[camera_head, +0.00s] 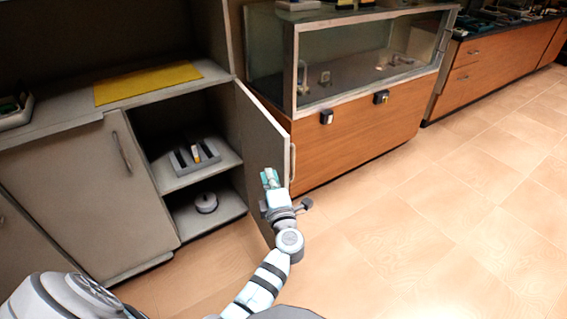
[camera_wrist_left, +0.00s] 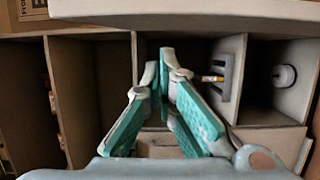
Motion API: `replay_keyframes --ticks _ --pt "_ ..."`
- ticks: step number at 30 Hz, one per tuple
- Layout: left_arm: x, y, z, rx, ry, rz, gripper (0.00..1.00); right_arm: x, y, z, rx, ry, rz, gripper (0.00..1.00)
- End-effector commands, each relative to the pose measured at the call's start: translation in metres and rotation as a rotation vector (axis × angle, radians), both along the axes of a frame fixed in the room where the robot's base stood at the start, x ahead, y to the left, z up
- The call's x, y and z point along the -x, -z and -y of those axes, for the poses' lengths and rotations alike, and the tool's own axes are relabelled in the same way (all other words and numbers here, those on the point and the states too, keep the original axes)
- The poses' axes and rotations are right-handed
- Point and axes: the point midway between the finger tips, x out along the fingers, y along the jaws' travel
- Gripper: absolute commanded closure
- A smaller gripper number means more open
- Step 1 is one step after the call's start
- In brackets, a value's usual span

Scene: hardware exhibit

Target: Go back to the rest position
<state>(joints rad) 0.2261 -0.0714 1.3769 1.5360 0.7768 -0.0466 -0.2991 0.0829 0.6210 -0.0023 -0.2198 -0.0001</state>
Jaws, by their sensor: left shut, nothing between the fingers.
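My left gripper (camera_head: 269,176) is in front of the open grey cabinet door (camera_head: 258,135) in the head view, close to the door's handle edge. I cannot tell whether it touches the door. In the left wrist view, its teal fingers (camera_wrist_left: 167,52) are shut with their tips together and nothing between them. Behind them is the open cabinet with its shelves. My right gripper is not in view.
A grey slotted holder (camera_head: 190,158) is on the upper cabinet shelf and a round white object (camera_head: 206,203) on the lower one. A yellow mat (camera_head: 150,83) lies on the counter. A glass display case (camera_head: 365,55) stands beyond the door. The floor at right is clear.

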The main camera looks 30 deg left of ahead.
Motion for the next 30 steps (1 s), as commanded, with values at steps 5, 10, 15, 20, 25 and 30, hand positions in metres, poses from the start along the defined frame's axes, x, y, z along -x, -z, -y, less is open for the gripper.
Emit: replay_keyframes --ticks 5,10,15,20,25,30 --pt "0.0 -0.003 0.0 -0.004 0.002 -0.003 1.0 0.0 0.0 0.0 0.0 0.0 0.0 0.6" --pt "0.011 0.031 0.021 -0.251 0.172 -0.22 1.0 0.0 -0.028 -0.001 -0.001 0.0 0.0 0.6" --pt "0.09 0.16 0.077 -0.634 0.649 -0.738 1.0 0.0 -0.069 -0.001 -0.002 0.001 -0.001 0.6" --pt "0.237 0.268 0.096 -0.804 1.087 -1.193 1.0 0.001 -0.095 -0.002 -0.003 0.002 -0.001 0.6" --pt "0.396 0.315 0.084 -0.865 1.453 -1.564 1.0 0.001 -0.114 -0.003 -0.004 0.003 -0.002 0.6" --pt "0.474 0.322 0.071 -0.876 1.624 -1.734 1.0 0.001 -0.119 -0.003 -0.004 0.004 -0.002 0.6"
